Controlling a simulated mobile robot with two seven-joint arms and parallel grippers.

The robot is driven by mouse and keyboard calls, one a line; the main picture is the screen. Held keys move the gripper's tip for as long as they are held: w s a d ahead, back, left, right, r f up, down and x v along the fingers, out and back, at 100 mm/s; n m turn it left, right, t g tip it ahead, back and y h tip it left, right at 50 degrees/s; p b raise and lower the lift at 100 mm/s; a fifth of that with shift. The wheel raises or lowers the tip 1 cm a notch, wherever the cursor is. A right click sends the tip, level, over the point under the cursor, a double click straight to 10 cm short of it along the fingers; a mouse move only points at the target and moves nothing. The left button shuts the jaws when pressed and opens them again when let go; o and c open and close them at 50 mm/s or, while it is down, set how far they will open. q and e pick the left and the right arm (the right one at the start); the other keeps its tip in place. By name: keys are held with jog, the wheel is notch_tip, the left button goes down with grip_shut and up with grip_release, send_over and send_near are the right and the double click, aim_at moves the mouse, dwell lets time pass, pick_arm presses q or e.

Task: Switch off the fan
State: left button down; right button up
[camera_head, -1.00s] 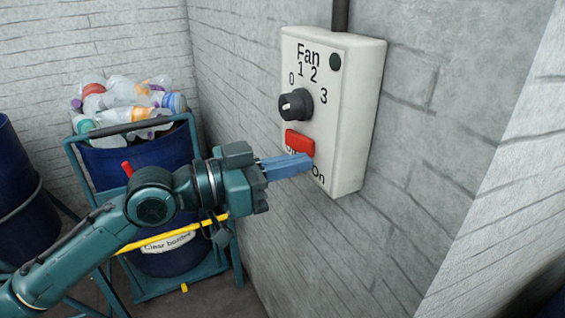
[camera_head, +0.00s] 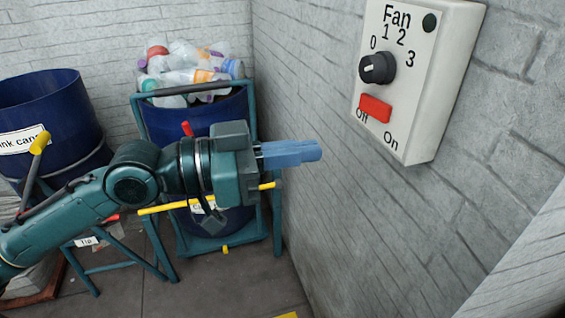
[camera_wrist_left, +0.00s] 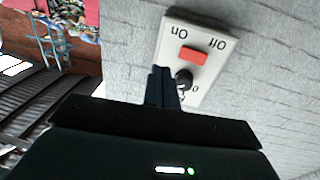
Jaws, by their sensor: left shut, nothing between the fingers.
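The white fan control box (camera_head: 420,75) is fixed to the grey brick wall at upper right. It carries a black knob (camera_head: 378,68) with a white mark on its left side. Below it is a red switch (camera_head: 375,108), just above the "Off" label, with "On" lower right. A round lamp (camera_head: 430,22) at the top is dark. My left gripper (camera_head: 318,151) is shut and empty, left of and below the box, apart from it in the head view. The wrist view shows the box upside down, with the red switch (camera_wrist_left: 192,55) beyond the fingers (camera_wrist_left: 163,88), which partly overlap the box edge.
A blue barrel (camera_head: 215,118) of plastic bottles in a teal frame (camera_head: 140,112) stands behind my left arm. Another blue barrel (camera_head: 50,95), labelled for cans, is at far left. The wall right of my gripper and below the box is bare.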

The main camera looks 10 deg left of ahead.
pick_arm(q)
jog(key=shift+s+a, duration=0.6)
jog(key=shift+a, duration=0.1)
pick_arm(e)
jog(key=shift+a+f, duration=0.1)
jog(key=shift+a, duration=0.1)
pick_arm(q)
jog(key=w+a+f+n+t+y+p, duration=0.1)
jog(key=w+f+n+t+y, duration=0.2)
jog(key=f, duration=0.6)
jog(key=w+a+f+n+t+y+p, duration=0.1)
jog(key=f+n+t+y+p, duration=0.2)
jog(key=f, duration=0.6)
jog(key=s+a+f+n+g+y, duration=0.1)
jog(key=s+a+f+n+y, duration=0.1)
jog(key=s+f, duration=0.4)
jog(key=s+a+f+n+g+y, duration=0.1)
jog(key=s+f+y, duration=0.4)
jog(key=f, duration=0.8)
jog(key=shift+s+a+n+g+p, duration=0.4)
jog(key=shift+s+a+n, duration=0.2)
jog(key=shift+a, duration=0.65)
pick_arm(e)
jog(key=shift+s+d+r+h, duration=0.15)
jog(key=shift+d+r+h, duration=0.15)
jog(key=shift+d, duration=0.15)
jog(key=shift+s+d+r+h, duration=0.1)
jog(key=shift+d+r+h, duration=0.15)
jog(key=shift+d, duration=0.2)
